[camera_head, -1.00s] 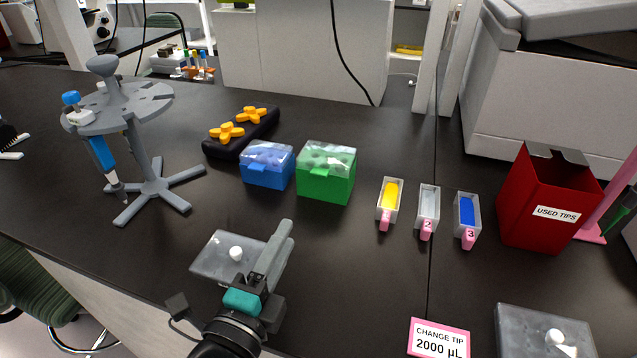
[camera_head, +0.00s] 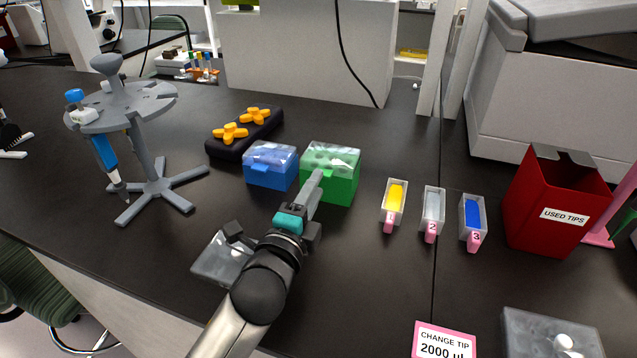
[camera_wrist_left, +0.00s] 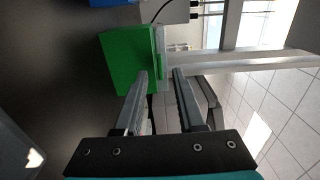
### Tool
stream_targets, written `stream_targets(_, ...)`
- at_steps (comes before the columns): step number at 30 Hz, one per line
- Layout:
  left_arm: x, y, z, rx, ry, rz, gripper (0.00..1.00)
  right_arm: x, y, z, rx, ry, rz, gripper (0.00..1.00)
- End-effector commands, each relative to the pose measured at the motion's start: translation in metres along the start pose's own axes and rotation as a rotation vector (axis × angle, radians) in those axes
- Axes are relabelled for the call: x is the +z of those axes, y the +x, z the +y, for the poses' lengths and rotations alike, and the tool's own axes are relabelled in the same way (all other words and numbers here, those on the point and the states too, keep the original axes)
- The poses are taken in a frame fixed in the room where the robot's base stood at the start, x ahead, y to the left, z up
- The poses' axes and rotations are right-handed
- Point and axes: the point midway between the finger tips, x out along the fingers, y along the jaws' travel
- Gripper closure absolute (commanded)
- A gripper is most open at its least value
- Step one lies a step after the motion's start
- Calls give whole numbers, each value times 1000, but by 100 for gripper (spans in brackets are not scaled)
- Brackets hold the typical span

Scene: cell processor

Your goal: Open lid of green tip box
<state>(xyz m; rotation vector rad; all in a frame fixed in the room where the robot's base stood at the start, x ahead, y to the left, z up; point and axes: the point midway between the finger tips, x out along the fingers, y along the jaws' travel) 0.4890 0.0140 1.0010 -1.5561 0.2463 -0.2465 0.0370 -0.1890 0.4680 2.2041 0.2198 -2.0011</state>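The green tip box (camera_head: 345,188) stands on the black bench with its clear lid (camera_head: 333,155) shut on top. In the left wrist view the green box (camera_wrist_left: 127,60) shows beyond the fingers, turned on its side. My left gripper (camera_head: 316,178) is at the box's front left side, near the lid's front edge. In the left wrist view its fingers (camera_wrist_left: 161,73) are apart with nothing between them. I cannot tell whether a finger touches the box. My right gripper is not in view.
A blue tip box (camera_head: 268,172) stands close left of the green one. Three small reservoirs, the nearest with yellow liquid (camera_head: 396,195), stand to the right. A red used-tips bin (camera_head: 535,215) is farther right. A pipette stand (camera_head: 157,188) is at left.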

Motion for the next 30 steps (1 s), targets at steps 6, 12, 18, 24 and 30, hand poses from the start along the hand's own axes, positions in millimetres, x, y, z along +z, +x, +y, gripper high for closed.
stream_targets(6, 0, 20, 0, -1, -2, 1, 61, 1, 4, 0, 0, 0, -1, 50)
stream_targets(12, 0, 25, 0, 0, -1, 1, 61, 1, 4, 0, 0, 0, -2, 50)
stream_targets(18, 0, 25, 0, 0, -1, 1, 62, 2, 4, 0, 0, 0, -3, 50)
stream_targets(24, 0, 25, 0, 0, -1, 1, 85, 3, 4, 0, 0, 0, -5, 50)
stream_targets(30, 0, 25, 0, 0, -1, 0, 100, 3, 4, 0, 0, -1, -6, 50)
